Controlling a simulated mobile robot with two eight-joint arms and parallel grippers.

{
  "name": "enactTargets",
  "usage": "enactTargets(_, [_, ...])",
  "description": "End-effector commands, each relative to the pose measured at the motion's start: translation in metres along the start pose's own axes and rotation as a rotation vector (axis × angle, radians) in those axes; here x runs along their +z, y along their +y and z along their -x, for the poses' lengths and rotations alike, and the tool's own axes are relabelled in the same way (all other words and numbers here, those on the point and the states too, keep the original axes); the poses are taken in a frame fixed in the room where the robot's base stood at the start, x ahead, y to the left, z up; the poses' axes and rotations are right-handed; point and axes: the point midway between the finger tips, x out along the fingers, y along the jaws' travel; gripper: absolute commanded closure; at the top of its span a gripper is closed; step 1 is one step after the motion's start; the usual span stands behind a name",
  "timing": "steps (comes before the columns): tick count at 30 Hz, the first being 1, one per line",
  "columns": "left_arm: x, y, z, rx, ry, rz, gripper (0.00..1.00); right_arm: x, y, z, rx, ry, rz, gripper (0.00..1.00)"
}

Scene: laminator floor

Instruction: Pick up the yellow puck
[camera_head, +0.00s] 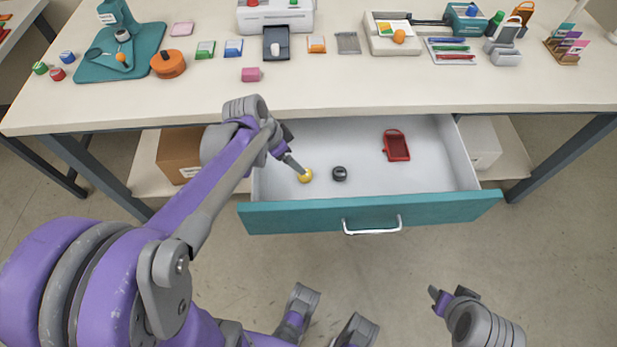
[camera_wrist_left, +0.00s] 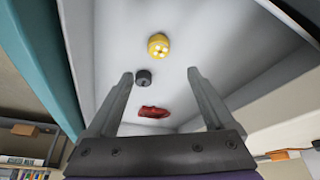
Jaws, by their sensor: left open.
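The yellow puck (camera_head: 305,176) lies on the floor of the open drawer, near its front left. It also shows in the left wrist view (camera_wrist_left: 158,46), beyond the fingertips and between their lines. My left gripper (camera_head: 295,163) reaches down into the drawer just behind the puck in the head view. In the left wrist view its fingers (camera_wrist_left: 160,73) are wide apart with nothing between them. Whether a fingertip touches the puck is unclear. My right gripper (camera_head: 450,294) is in front of the drawer at the lower right, away from the puck; its finger gap is unclear.
The drawer (camera_head: 275,218) has a teal front and silver handle. A black round item (camera_head: 339,174) lies right of the puck, and a red item (camera_head: 396,146) lies farther back. The worktop (camera_head: 365,85) overhangs the drawer's rear. A brown box (camera_head: 180,155) stands left of it.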

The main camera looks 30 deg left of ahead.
Motion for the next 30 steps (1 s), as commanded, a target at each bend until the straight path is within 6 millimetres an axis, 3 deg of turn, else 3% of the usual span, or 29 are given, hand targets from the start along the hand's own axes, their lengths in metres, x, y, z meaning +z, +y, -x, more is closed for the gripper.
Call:
enactTargets(6, [0.001, 0.0, -0.037, 0.0, -0.001, -0.001, 0.13, 0.005, 0.0, -0.011, 0.0, -0.004, 0.0, 0.53])
enactTargets(14, [0.001, 0.001, -0.053, 0.0, -0.001, 0.0, 0.13, 0.007, 0.0, -0.015, 0.0, -0.006, 0.0, 0.53])
enactTargets(22, [0.004, 0.003, -0.093, 0.001, -0.001, -0.001, 0.13, 0.013, 0.0, -0.029, 0.0, -0.011, 0.0, 0.53])
enactTargets(30, [0.004, 0.003, -0.098, -0.001, 0.0, 0.001, 0.13, 0.013, 0.0, -0.03, 0.0, -0.011, 0.0, 0.53])
